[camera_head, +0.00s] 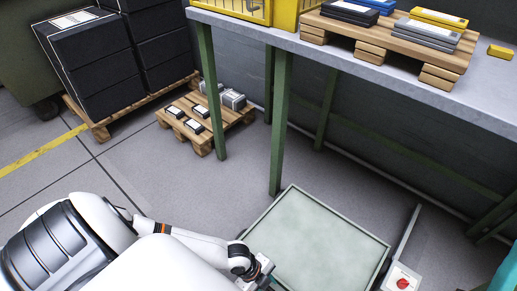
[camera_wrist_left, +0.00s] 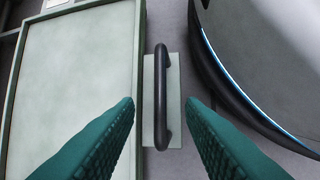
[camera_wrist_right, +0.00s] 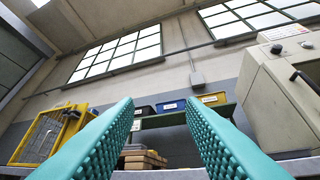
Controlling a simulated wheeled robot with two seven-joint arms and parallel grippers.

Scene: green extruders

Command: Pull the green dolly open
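The green dolly (camera_head: 318,243) is a low, flat, pale green tray with a raised rim at the bottom of the head view, below the workbench. Its tray (camera_wrist_left: 75,90) fills the left of the left wrist view. A dark bar handle (camera_wrist_left: 161,95) on a pale plate (camera_wrist_left: 175,100) stands at its side. My left gripper (camera_wrist_left: 160,112) is open, with a finger on either side of the handle's lower part and gaps between; I cannot tell the depth. In the head view the left gripper (camera_head: 258,272) is at the dolly's near left edge. My right gripper (camera_wrist_right: 163,105) is open and empty, facing windows and shelves.
The workbench (camera_head: 400,85) stands on green legs (camera_head: 281,120) behind the dolly. A control box with a red button (camera_head: 402,281) is right of the dolly. Pallets with black crates (camera_head: 90,60) and small boxes (camera_head: 195,122) stand at the back left. Floor left of the dolly is clear.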

